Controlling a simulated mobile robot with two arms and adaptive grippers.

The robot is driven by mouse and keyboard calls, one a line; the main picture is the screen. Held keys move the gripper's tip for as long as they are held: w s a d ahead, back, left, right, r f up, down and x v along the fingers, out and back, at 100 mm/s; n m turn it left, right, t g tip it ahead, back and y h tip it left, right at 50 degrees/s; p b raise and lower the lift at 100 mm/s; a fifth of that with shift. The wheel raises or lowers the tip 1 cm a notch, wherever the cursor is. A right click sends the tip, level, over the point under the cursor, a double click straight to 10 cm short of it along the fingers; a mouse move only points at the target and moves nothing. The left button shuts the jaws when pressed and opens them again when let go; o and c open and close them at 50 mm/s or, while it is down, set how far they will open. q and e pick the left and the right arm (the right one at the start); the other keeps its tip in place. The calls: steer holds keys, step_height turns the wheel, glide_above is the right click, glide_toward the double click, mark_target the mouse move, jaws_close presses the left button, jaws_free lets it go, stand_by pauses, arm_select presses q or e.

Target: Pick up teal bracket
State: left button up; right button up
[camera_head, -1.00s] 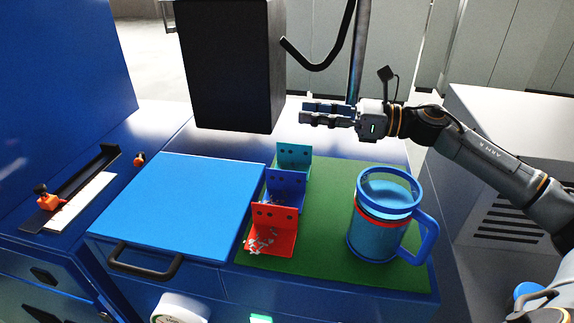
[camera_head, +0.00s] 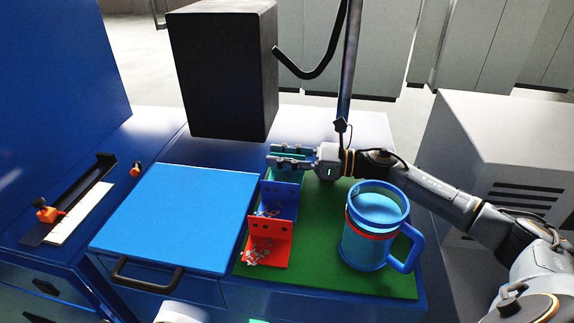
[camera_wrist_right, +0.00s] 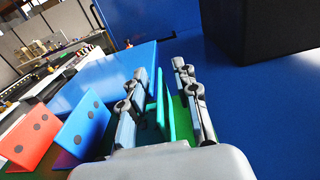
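The teal bracket (camera_head: 287,176) stands at the back of the row of brackets on the green mat (camera_head: 325,260), mostly hidden by my right gripper in the head view. My right gripper (camera_head: 272,157) is at the teal bracket. In the right wrist view the gripper's fingers (camera_wrist_right: 163,92) are open, with the upright plate of the teal bracket (camera_wrist_right: 162,106) between them. A gap shows beside the plate. My left gripper is not in view.
The blue bracket (camera_head: 279,202) and red bracket (camera_head: 270,241) stand in front, with small metal parts on them. A blue mug (camera_head: 368,249) stands to the right. A black box (camera_head: 222,75) stands behind. A light blue panel (camera_head: 180,215) with a black handle lies left.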

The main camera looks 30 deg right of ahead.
steer(key=shift+p+x, duration=0.3)
steer(key=shift+x, duration=0.95)
steer(key=shift+d, duration=0.1)
jaws_close()
steer(key=shift+r, duration=0.1)
